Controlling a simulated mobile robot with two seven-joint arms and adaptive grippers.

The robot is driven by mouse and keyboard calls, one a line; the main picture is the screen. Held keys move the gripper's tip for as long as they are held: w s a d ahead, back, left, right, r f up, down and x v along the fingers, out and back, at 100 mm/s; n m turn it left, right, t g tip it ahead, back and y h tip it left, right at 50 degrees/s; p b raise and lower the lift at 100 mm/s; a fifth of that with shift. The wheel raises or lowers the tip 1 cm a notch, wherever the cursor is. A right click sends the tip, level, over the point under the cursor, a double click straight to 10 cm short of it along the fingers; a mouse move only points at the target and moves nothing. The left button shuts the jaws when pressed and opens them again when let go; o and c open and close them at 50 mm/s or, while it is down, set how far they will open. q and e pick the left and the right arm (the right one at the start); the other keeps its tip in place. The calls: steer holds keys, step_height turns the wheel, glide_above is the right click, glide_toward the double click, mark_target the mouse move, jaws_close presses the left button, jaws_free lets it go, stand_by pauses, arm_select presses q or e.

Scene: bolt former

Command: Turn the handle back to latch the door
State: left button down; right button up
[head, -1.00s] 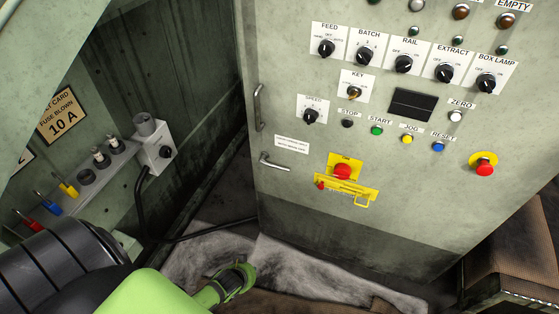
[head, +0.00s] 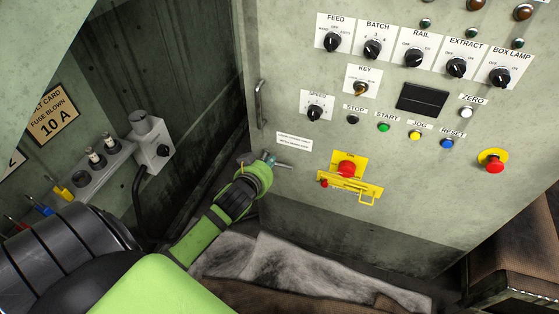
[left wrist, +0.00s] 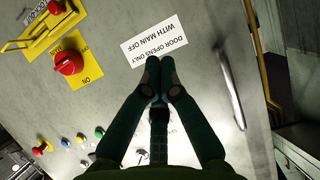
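The silver lever handle (head: 284,165) is on the grey panel door (head: 330,222), below a small white label (head: 294,142). In the head view my left gripper (head: 270,158) overlaps the handle's left part and hides it; contact cannot be told. In the left wrist view the left gripper's fingertips (left wrist: 161,72) are together, with nothing visible between them. They lie over the lower edge of the label (left wrist: 162,38), which reads "DOOR OPENS ONLY WITH MAIN OFF". The lever handle is not visible there. My right gripper is not in view.
A long upright grab handle (head: 261,104) is near the door's left edge; it also shows in the left wrist view (left wrist: 231,88). A red main switch (head: 346,169) with a yellow hasp is to the right. A grey switch box (head: 153,145) stands left in the recess.

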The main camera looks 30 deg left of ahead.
arm_select(q)
steer(key=shift+w, duration=0.1)
steer(key=b+x, duration=0.1)
steer(key=x, duration=0.8)
steer(key=shift+w+f, duration=0.2)
steer(key=shift+w, duration=0.05)
step_height(320, 180, down, 3)
steer(key=shift+s+r, duration=0.1)
steer(key=shift+r, duration=0.1)
steer(key=shift+s+f, duration=0.2)
steer(key=shift+f, duration=0.55)
steer(key=shift+f+b, duration=0.1)
steer(key=shift+b, duration=0.2)
